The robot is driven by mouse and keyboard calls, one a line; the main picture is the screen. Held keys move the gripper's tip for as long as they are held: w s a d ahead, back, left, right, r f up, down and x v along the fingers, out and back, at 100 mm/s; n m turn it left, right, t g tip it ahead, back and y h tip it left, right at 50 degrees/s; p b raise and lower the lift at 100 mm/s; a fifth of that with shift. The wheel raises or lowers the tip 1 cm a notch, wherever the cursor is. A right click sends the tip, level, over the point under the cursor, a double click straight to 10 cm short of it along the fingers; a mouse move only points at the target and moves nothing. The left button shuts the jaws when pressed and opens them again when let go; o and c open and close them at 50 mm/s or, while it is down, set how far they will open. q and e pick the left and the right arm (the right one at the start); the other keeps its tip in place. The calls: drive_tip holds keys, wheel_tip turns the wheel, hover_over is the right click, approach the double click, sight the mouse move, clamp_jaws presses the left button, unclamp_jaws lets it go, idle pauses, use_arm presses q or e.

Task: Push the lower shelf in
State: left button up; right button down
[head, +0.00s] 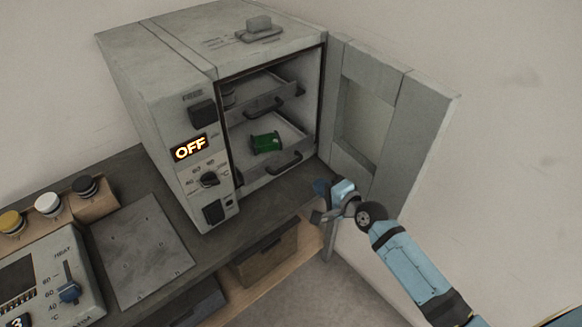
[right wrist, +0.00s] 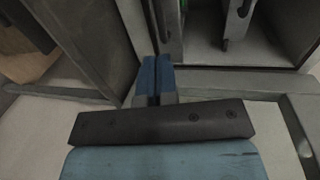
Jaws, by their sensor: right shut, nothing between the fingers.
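The lower shelf (head: 285,148) is a pale tray in the open cabinet oven (head: 160,105). It stands out toward the opening, with a dark handle (head: 284,163) on its front. A green spool (head: 265,142) lies on it. The upper shelf (head: 268,92) sits above it with its own dark handle. My right gripper (head: 322,188) is shut and empty, in front of the oven at the right, near the open door and apart from the shelf handle. In the right wrist view its blue fingers (right wrist: 156,75) are together. My left gripper is not in view.
The oven door (head: 385,115) stands wide open at the right, close to my right arm. The oven display reads OFF. A bench with a metal plate (head: 143,245), a control box (head: 45,290) and several capped jars lies at the left. Drawers (head: 265,255) are below the bench top.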

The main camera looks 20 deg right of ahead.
approach(276, 152)
drive_tip(key=f, duration=0.1)
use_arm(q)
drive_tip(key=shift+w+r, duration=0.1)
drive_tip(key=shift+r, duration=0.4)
use_arm(e)
drive_tip(key=shift+s+a+f, duration=0.15)
drive_tip(key=shift+s+a, duration=0.25)
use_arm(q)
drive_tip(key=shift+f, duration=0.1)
use_arm(e)
drive_tip(key=shift+w, duration=0.25)
drive_tip(key=b+x, duration=0.1)
drive_tip(key=x, duration=0.2)
drive_tip(key=r+b+x, duration=0.1)
drive_tip(key=x, duration=0.4)
drive_tip(key=shift+w+a+r+b, duration=0.15)
drive_tip(key=shift+w+r+b, duration=0.05)
drive_tip(key=shift+w+b, duration=0.25)
drive_tip(key=shift+w+r, duration=0.1)
drive_tip(key=shift+r, duration=0.1)
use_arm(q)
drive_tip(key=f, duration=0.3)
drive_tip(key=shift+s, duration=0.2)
use_arm(e)
drive_tip(key=shift+r, duration=0.25)
